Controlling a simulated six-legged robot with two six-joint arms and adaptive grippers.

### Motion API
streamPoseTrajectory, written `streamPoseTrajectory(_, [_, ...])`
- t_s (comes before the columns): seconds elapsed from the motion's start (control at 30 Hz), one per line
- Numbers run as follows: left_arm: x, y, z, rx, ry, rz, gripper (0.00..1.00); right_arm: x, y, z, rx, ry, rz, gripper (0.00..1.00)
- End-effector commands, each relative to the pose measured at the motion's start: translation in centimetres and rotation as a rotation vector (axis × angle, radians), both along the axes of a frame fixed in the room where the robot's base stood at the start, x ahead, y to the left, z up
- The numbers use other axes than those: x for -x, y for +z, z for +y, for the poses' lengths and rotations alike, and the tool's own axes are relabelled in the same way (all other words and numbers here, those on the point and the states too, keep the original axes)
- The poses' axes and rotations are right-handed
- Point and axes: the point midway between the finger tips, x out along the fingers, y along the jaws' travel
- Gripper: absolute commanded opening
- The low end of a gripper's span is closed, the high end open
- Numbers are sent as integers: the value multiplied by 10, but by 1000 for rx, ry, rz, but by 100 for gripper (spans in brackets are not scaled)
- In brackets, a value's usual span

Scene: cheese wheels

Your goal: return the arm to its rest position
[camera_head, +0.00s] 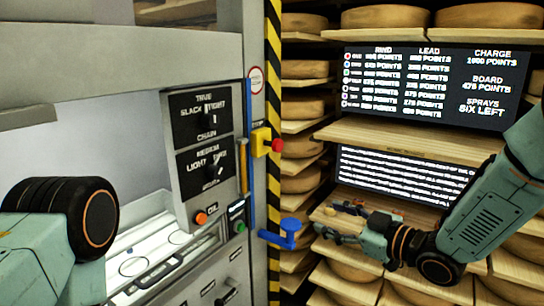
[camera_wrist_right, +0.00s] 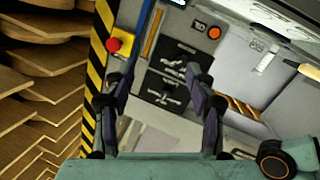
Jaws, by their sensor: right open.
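My right arm (camera_head: 480,220) comes in from the right, bent at a dark elbow or wrist joint, in the head view. My right gripper (camera_head: 326,233) points left in front of the lower shelf, near a blue handle. In the right wrist view the two dark fingers of this gripper (camera_wrist_right: 165,92) stand wide apart with nothing between them. Part of my left arm (camera_head: 60,230) shows at the lower left of the head view; its gripper is out of the picture.
A grey machine with black dial panels (camera_head: 203,145), a red button (camera_head: 277,146) and a blue handle (camera_head: 281,234) fills the left and middle. A striped post (camera_head: 273,80) edges it. Shelves of cheese wheels (camera_head: 385,16) and a points board (camera_head: 435,85) stand at right.

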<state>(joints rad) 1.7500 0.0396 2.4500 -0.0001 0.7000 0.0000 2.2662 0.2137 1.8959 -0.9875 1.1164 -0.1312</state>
Motion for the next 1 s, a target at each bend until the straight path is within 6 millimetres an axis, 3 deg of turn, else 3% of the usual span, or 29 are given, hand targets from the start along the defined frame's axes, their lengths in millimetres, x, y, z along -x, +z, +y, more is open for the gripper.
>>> streamPoseTrajectory(0.17, [0,-15,0,0,1,0,0,18,-74,-17,-28,-169,232,56])
streamPoseTrajectory(0.37, [0,-40,0,0,1,0,0,72,-188,-39,-39,-386,557,56])
streamPoseTrajectory(0.57, [0,-68,0,0,0,0,0,154,-290,-60,-11,-585,861,56])
streamPoseTrajectory(0.7, [0,-89,0,0,0,0,0,223,-351,-73,31,-716,1060,56])
streamPoseTrajectory(0.9, [0,-124,1,0,1,0,0,332,-423,-88,130,-874,1318,56])
streamPoseTrajectory(1.0, [0,-143,1,0,1,0,0,379,-450,-92,188,-918,1411,56])
